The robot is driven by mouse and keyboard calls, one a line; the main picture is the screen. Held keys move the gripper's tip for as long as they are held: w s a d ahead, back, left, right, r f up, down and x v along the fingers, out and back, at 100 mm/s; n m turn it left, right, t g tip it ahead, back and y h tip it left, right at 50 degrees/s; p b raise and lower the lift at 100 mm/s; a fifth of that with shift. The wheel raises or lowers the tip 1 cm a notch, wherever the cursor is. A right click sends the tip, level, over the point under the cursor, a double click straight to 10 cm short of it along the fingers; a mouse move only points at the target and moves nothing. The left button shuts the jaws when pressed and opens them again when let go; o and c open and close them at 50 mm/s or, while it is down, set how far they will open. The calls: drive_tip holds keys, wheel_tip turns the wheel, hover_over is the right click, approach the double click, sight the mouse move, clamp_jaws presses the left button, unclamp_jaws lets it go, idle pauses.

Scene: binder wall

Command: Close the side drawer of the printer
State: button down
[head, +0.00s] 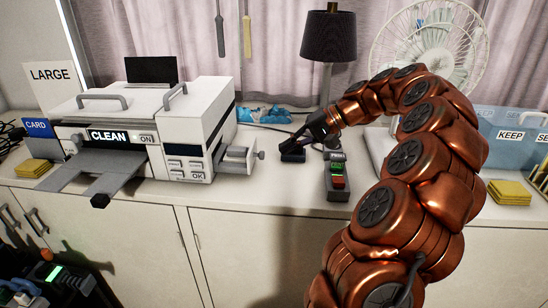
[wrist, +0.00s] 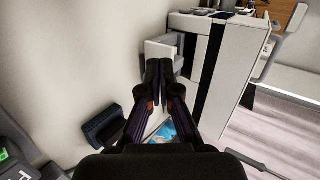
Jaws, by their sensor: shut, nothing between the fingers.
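The white and black printer (head: 205,125) stands on the counter left of centre, with a "CLEAN" label on its front. Its side drawer (head: 236,158) sticks out of the right side, a grey tray with a small knob at its outer end. The wrist view shows the printer (wrist: 235,75) at upper right and the open drawer (wrist: 160,42) at top centre. My gripper (head: 294,141) is shut and empty, right of the drawer and apart from it in the head view. In the wrist view its fingertips (wrist: 166,66) point toward the drawer and overlap its lower edge; contact cannot be told.
A small black block (head: 293,153) lies below my gripper. A device with green and red buttons (head: 338,176) stands to its right. A blue packet (head: 263,114) lies behind the drawer. A black lamp (head: 328,40) and a white fan (head: 428,45) stand behind.

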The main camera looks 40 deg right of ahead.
drive_tip(key=s+d+f+m+t, duration=0.1)
drive_tip(key=d+f+m+t, duration=0.1)
drive_tip(key=d, duration=0.8)
drive_tip(key=shift+h, duration=0.3)
drive_tip(key=p+x, duration=0.1)
drive_tip(key=x, duration=0.3)
drive_tip(key=r+x, duration=0.1)
drive_tip(key=x, duration=0.3)
drive_tip(key=a+p+x, duration=0.1)
drive_tip(key=x, duration=0.3)
drive_tip(key=shift+w+r+p, duration=0.25)
drive_tip(key=shift+r+p, duration=0.05)
drive_tip(key=shift+w+a+f, duration=0.1)
drive_tip(key=shift+w+a, duration=0.35)
drive_tip(key=shift+w, duration=0.05)
